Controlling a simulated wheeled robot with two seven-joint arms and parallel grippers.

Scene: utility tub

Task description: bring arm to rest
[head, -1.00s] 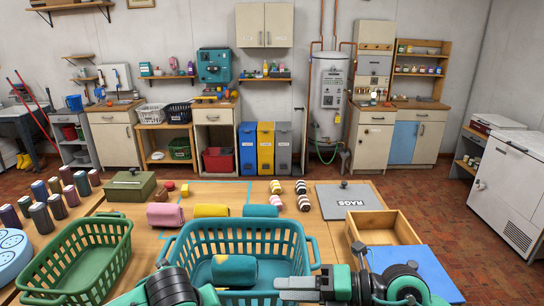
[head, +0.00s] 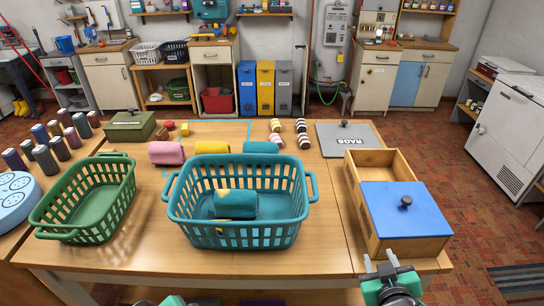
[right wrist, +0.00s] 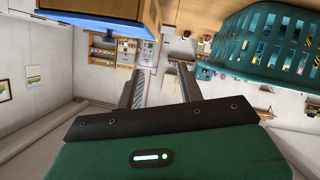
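My right gripper (head: 380,262) is at the bottom right of the head view, in front of the wooden box with the blue lid (head: 405,215). Its two fingers are apart with nothing between them, as the right wrist view (right wrist: 158,88) also shows. Only a sliver of my left arm shows at the bottom edge of the head view. Its fingers are out of sight. A teal basket (head: 240,238) stands mid-table with a teal and yellow bundle (head: 236,204) inside. The right wrist view shows the teal basket (right wrist: 262,45) at its upper right.
A green basket (head: 75,225) stands at the left of the table (head: 130,250). Pink (head: 166,153), yellow (head: 211,147) and teal (head: 261,147) bundles lie behind the teal basket. A grey RAGS lid (head: 348,138) lies at the back right.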

